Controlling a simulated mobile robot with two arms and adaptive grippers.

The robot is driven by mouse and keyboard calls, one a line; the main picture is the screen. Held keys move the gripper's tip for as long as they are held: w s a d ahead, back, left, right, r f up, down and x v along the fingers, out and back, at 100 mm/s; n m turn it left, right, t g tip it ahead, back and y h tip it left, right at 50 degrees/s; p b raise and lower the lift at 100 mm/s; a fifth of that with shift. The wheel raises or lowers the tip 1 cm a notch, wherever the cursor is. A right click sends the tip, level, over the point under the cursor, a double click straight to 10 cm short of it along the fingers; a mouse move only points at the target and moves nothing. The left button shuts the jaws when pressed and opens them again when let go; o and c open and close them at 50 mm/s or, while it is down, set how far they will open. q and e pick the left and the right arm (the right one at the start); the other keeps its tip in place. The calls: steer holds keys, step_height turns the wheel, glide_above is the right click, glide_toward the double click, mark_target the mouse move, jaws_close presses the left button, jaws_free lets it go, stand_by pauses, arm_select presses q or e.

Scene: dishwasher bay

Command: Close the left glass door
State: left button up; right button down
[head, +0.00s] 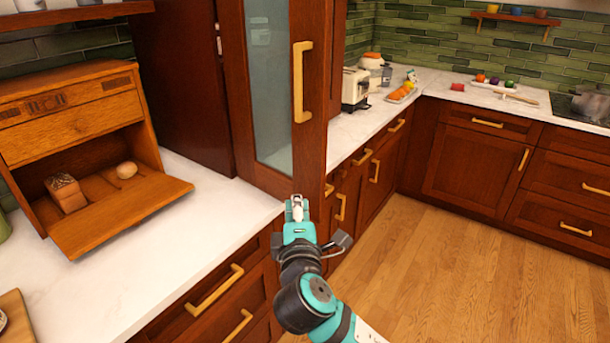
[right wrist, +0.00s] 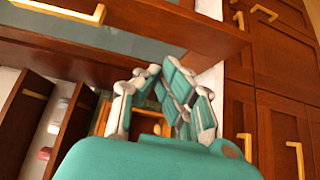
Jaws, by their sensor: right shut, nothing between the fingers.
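The glass door (head: 312,140) has a red-brown wooden frame, a tall pale glass pane (head: 268,90) and a vertical brass handle (head: 302,80). It appears to stand open, angled out over the counter's front edge. My right gripper (head: 297,205) is shut and empty, just below the door's lower corner in the head view; I cannot tell whether it touches the door. In the right wrist view, my right gripper's fingers (right wrist: 158,85) are close together, with the door's frame (right wrist: 190,30) and its handle (right wrist: 65,10) above them. My left gripper is not in view.
An open wooden bread box (head: 75,110) holding bread stands on the left counter (head: 215,215). A toaster (head: 355,88) stands on the counter behind the door. Drawers with brass handles (head: 215,290) lie below. The wooden floor (head: 440,270) at right is clear.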

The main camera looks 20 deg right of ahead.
steer(key=p, duration=0.2)
glide_toward(307, 161)
steer(key=w+a, duration=0.2)
steer(key=a, duration=0.1)
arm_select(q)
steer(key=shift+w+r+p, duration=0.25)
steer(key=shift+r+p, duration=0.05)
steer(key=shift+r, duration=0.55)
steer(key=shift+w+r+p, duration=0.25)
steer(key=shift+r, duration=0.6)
arm_select(e)
steer(key=shift+w+d, duration=0.8)
steer(key=shift+d, duration=0.2)
steer(key=shift+w+d, duration=0.8)
steer(key=shift+d, duration=0.2)
steer(key=shift+d, duration=0.1)
